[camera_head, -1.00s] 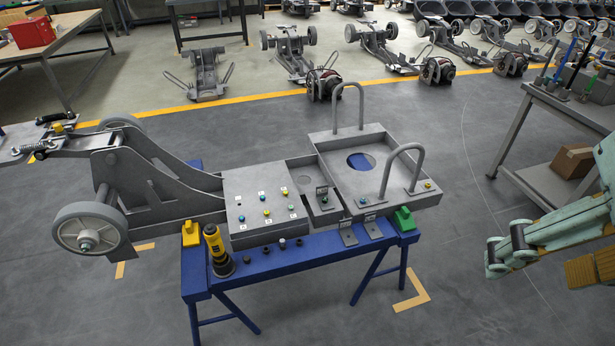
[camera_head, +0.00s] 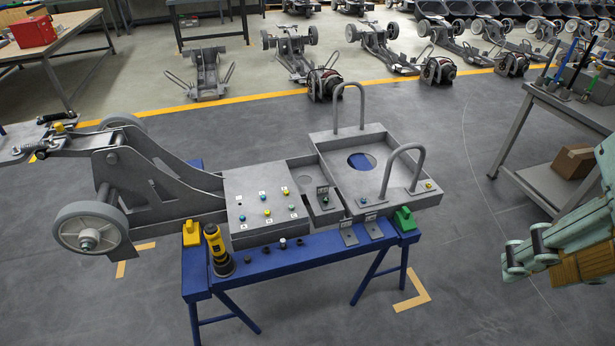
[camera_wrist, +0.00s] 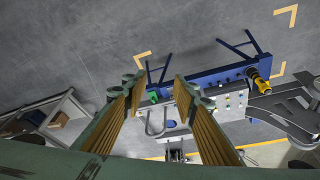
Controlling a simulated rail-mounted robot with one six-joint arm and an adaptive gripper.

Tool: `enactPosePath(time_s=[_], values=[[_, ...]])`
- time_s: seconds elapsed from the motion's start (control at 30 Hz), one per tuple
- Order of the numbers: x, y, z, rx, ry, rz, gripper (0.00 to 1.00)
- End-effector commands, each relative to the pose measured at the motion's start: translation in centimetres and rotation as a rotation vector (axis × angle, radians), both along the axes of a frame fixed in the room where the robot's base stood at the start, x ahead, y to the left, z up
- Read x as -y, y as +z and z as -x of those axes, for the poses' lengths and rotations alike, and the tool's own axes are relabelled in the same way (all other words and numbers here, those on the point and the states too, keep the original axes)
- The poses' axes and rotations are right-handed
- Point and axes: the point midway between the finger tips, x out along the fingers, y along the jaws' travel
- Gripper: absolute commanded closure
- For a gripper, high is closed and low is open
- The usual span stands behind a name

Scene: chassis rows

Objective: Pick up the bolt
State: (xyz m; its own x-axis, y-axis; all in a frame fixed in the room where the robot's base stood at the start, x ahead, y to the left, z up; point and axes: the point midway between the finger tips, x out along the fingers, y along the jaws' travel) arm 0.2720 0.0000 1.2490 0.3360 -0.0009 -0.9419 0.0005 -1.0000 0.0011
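Small dark pieces (camera_head: 282,244) stand on the front of the blue stand (camera_head: 320,249). I cannot tell which one the task's bolt is. My gripper (camera_head: 529,254) is at the right edge of the head view, well apart from the chassis. In the wrist view my gripper (camera_wrist: 158,86) is open and empty, with the chassis beyond its fingers.
A yellow-and-black power tool (camera_head: 217,249) stands on the stand's left front. Yellow (camera_head: 191,234) and green (camera_head: 405,220) blocks flank the chassis. A grey workbench (camera_head: 570,105) with a cardboard box (camera_head: 573,161) is at right. Floor between stand and bench is clear.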

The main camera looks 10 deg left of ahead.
Motion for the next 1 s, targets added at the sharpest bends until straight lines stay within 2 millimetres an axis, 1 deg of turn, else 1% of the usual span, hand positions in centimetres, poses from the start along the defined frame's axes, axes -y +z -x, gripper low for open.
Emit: enactPosePath(time_s=[0.27,0.47,0.67,1.0], values=[[0.0,0.0,0.0,0.0,0.0,0.0,0.73],[0.1,0.0,-0.7,0.0,0.006,0.007,0.73],[0.3,-0.1,-2.9,0.002,0.023,0.03,0.73],[0.3,-0.8,-8.7,0.011,0.074,0.081,0.73]])
